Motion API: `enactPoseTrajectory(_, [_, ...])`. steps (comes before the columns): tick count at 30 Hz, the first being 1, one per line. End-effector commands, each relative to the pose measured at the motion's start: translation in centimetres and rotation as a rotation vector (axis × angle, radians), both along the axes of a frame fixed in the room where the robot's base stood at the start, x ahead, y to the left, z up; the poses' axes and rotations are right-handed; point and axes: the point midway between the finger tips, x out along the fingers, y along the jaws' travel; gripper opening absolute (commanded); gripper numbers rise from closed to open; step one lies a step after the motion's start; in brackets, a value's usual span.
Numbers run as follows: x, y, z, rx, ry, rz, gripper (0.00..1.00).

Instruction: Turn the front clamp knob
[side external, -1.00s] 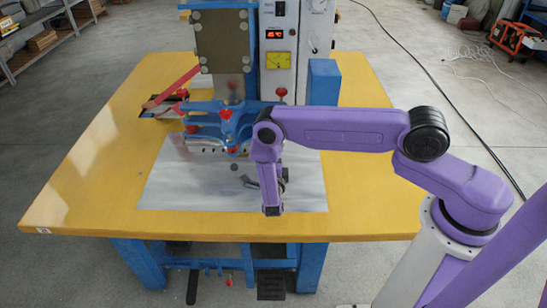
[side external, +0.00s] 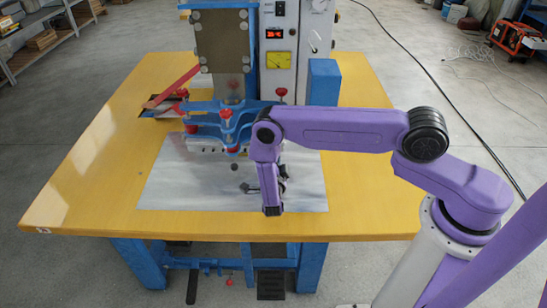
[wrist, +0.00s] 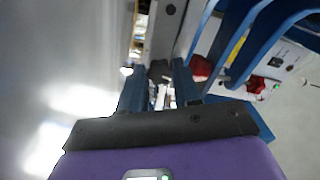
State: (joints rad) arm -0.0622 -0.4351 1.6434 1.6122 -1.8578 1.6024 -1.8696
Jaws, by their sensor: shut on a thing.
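My gripper (wrist: 156,70) shows in the wrist view with two dark blue fingers apart, closed on a small dark piece (wrist: 160,68) between their tips. I take this piece to be the front clamp knob; its shape is mostly hidden by the fingers. In the side view my gripper (side external: 250,187) is low over the pale plate, in front of the blue clamp frame (side external: 205,118), and the held piece cannot be made out there. A red knob (side external: 226,114) stands upright on the clamp frame, behind and above my gripper.
The pale metal plate (side external: 170,190) lies on the yellow table (side external: 90,180). A red lever (side external: 172,86) sticks out left of the press. A control box (side external: 280,50) and blue block (side external: 323,82) stand behind. The table's left side is clear.

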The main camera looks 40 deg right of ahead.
Motion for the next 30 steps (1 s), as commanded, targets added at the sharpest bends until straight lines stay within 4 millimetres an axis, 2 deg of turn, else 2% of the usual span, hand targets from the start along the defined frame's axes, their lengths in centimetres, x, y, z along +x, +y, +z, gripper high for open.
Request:
enactPoseTrajectory(5, [-0.1,0.1,0.1,-0.003,-0.003,-0.001,0.02])
enactPoseTrajectory(6, [-0.1,0.1,0.1,-0.003,-0.003,-0.001,0.35])
enactPoseTrajectory(8, [-0.1,0.1,0.1,-0.003,-0.003,0.000,0.55])
enactPoseTrajectory(9, [0.0,0.1,0.1,-0.003,-0.003,-0.001,0.57])
enactPoseTrajectory(20, [-0.3,0.4,0.0,0.000,-0.001,0.001,0.57])
enactPoseTrajectory(25, [-1.9,2.1,0.0,-0.001,-0.001,0.006,0.57])
enactPoseTrajectory(30, [-4.4,4.6,0.0,-0.002,0.000,0.007,0.57])
